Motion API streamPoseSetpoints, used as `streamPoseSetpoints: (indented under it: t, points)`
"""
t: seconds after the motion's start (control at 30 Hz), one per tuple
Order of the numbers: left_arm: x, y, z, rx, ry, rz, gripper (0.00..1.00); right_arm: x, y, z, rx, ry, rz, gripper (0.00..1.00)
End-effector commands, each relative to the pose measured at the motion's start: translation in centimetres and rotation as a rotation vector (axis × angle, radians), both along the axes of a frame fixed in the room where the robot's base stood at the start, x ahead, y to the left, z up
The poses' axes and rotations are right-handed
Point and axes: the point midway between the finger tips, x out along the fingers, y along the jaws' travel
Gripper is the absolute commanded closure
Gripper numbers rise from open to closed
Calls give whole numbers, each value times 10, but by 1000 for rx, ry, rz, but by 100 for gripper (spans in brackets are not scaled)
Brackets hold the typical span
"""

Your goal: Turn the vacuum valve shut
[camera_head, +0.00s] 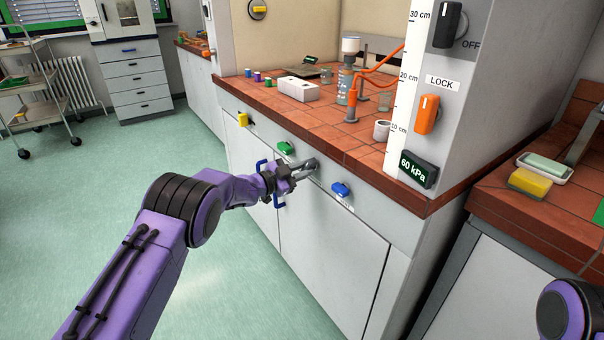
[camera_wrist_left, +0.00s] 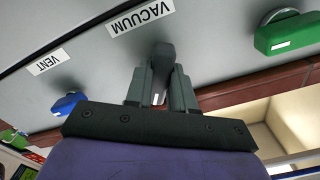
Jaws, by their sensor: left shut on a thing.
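The vacuum valve is a dark grey handle (camera_wrist_left: 163,54) on the grey bench front, beside a white VACUUM label (camera_wrist_left: 141,17) in the left wrist view. My left gripper (camera_head: 305,168) is at the bench front in the head view, between the green and blue valves. In the left wrist view its fingers (camera_wrist_left: 161,88) are shut on the grey handle, one on each side. The fingers hide part of the handle, and its exact turn is hard to tell. My right gripper is out of view.
A green valve (camera_head: 285,148) and a blue valve (camera_head: 340,189) flank the gripper closely; a yellow valve (camera_head: 243,119) is farther left. A display (camera_head: 418,170) reads 60 kPa. The orange LOCK switch (camera_head: 427,114) sits above it. Green floor (camera_head: 215,290) is clear.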

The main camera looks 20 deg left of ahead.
Motion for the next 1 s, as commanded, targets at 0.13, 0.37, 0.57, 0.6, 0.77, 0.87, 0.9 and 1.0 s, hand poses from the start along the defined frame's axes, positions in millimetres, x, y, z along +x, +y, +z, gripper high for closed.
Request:
streamPoseSetpoints:
  t: [0.13,0.37,0.57,0.6,0.77,0.87,0.9,1.0]
  points:
    - [1,-1,-1,101,-89,0,100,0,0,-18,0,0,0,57]
    - [2,-1,0,273,-226,0,100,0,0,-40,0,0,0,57]
    - [2,0,0,425,-343,1,100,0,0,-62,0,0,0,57]
    - [2,-1,0,453,-367,0,100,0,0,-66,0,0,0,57]
    - [2,0,2,562,-454,1,100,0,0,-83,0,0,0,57]
    - [2,-1,3,624,-502,1,100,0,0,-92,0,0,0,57]
    - [2,-1,3,645,-519,2,100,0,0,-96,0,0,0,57]
    - [2,0,4,696,-558,2,100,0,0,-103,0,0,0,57]
